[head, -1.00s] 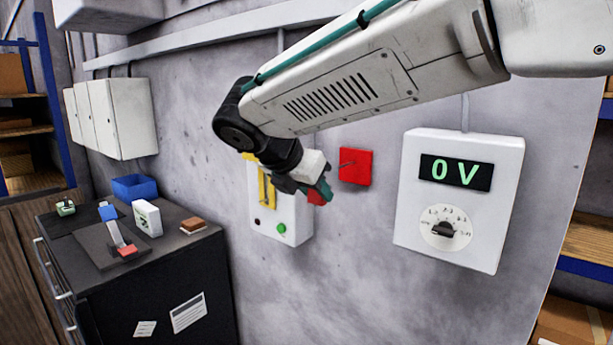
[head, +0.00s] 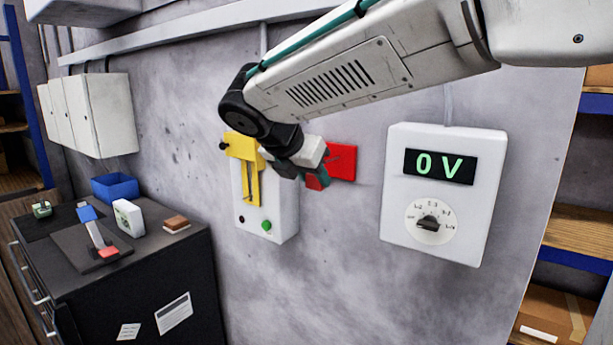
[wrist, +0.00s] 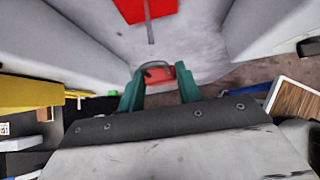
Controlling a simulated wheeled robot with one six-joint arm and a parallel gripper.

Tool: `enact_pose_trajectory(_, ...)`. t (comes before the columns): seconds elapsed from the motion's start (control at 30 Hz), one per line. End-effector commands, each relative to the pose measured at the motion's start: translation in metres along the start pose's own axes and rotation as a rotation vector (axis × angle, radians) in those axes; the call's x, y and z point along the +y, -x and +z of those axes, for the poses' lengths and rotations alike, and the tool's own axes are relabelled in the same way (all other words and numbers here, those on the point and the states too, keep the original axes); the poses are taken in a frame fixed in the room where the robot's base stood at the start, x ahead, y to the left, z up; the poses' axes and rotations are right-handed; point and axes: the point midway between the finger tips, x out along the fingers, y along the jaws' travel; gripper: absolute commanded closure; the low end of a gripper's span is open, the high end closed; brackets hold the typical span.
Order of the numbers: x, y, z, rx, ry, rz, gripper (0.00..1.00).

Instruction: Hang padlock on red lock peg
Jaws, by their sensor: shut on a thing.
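My gripper (head: 308,173) is raised in front of the wall, and its green fingers (wrist: 160,90) are shut on the red padlock (wrist: 161,77). The padlock's dark shackle points towards the wall in the wrist view. Only a small part of the padlock (head: 314,183) shows in the head view. The red square plate of the lock peg (head: 344,162) is on the wall just right of the gripper. In the wrist view its thin grey peg (wrist: 151,31) sticks out from the red plate (wrist: 132,10), ahead of the padlock and apart from it. In the head view the gripper hides the peg.
A white box with a yellow lever (head: 243,150) and green button is on the wall just left of my gripper. A white voltmeter box (head: 398,235) reading 0 V is on the right. A dark cabinet (head: 130,290) bearing several small items stands at lower left.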

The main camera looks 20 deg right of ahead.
Motion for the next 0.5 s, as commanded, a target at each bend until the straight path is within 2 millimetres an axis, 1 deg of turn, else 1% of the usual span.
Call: enact_pose_trajectory(0.5, 0.0, -0.025, 0.02, 0.0, -0.002, -0.002, 0.9)
